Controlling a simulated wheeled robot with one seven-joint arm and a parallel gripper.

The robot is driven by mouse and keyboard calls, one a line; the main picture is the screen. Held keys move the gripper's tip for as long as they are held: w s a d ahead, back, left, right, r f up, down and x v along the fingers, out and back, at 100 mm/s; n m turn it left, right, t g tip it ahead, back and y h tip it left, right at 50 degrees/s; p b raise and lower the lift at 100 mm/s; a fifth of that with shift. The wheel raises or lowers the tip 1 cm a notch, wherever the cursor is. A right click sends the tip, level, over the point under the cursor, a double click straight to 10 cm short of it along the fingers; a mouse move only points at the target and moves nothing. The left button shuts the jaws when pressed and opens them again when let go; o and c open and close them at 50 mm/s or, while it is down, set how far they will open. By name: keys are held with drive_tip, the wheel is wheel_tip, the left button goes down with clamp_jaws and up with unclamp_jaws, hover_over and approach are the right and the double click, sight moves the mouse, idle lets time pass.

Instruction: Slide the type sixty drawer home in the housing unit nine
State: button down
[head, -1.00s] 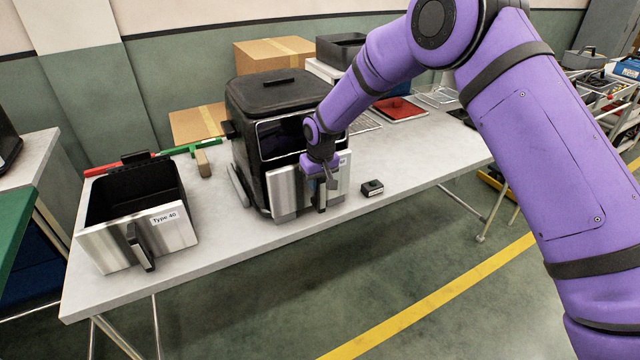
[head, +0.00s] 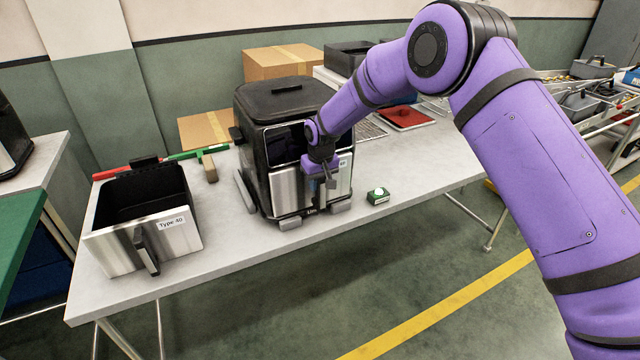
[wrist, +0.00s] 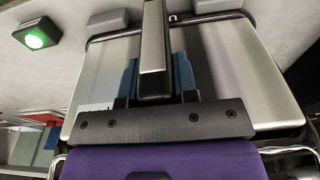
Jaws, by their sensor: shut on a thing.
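The black housing (head: 280,105) stands on the table, with small, partly hidden lettering low on its front. A drawer with a silver front (head: 285,190) sits in it, its front looking flush with the housing; its label (head: 346,163) is mostly covered by my arm. My gripper (head: 328,182) is shut on the drawer's upright handle. In the wrist view the blue fingers lie on both sides of the handle (wrist: 153,50), in front of the silver front (wrist: 225,60). A small black box with a lit green lamp (head: 378,195) stands right of the housing.
A separate drawer labelled Type 40 (head: 180,235) stands at the table's left. A green and red squeegee-like tool (head: 180,155) lies behind it. Cardboard boxes (head: 283,62) and a red tray (head: 405,117) are behind the housing.

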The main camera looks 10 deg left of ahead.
idle(0.4)
drive_tip(key=c, duration=0.8)
unclamp_jaws()
drive_tip(key=shift+s+d+f, duration=0.1)
drive_tip(key=shift+f, duration=0.05)
